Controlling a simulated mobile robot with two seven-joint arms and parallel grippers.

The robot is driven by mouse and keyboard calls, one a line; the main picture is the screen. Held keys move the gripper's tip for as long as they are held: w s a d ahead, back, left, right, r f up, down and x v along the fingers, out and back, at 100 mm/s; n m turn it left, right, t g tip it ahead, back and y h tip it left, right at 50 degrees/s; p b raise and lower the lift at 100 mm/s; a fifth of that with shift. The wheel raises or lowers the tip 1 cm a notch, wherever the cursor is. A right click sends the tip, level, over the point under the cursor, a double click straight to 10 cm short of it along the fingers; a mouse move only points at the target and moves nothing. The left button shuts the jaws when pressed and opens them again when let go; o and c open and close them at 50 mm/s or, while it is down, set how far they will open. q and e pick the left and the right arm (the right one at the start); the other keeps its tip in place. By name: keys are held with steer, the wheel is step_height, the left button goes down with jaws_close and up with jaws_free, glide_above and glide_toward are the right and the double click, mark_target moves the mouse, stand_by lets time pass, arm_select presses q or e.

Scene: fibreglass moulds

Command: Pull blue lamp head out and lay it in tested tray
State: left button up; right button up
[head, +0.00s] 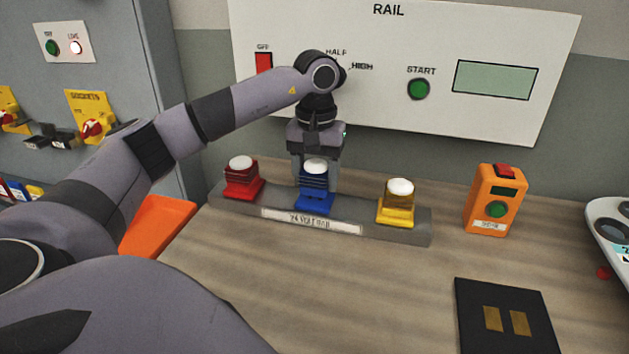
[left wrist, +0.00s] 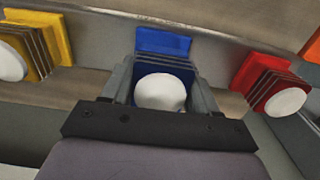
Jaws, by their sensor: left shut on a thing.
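The blue lamp head (head: 314,181) has a white dome and blue fins. It stands upright at the blue middle place of the grey rail (head: 285,215), marked "24 volt rail". My left gripper (head: 316,175) points down from above and is shut on the blue lamp head, one finger on each side. The left wrist view shows the white dome of the blue lamp head (left wrist: 161,93) between the fingers. I cannot tell whether it has lifted off the rail. An orange tray (head: 158,224) lies left of the rail, partly behind my arm; no label on it is readable. My right gripper is not in view.
A red lamp (head: 243,180) and a yellow lamp (head: 397,203) stand on the rail either side. An orange tester (head: 494,200) and a black plate (head: 506,318) are to the right. A white panel (head: 400,60) rises behind. The bench front is clear.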

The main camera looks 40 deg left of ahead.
mark_target(316, 162)
arm_select(q)
steer(key=shift+r+p, duration=1.8)
steer(key=shift+r, duration=0.35)
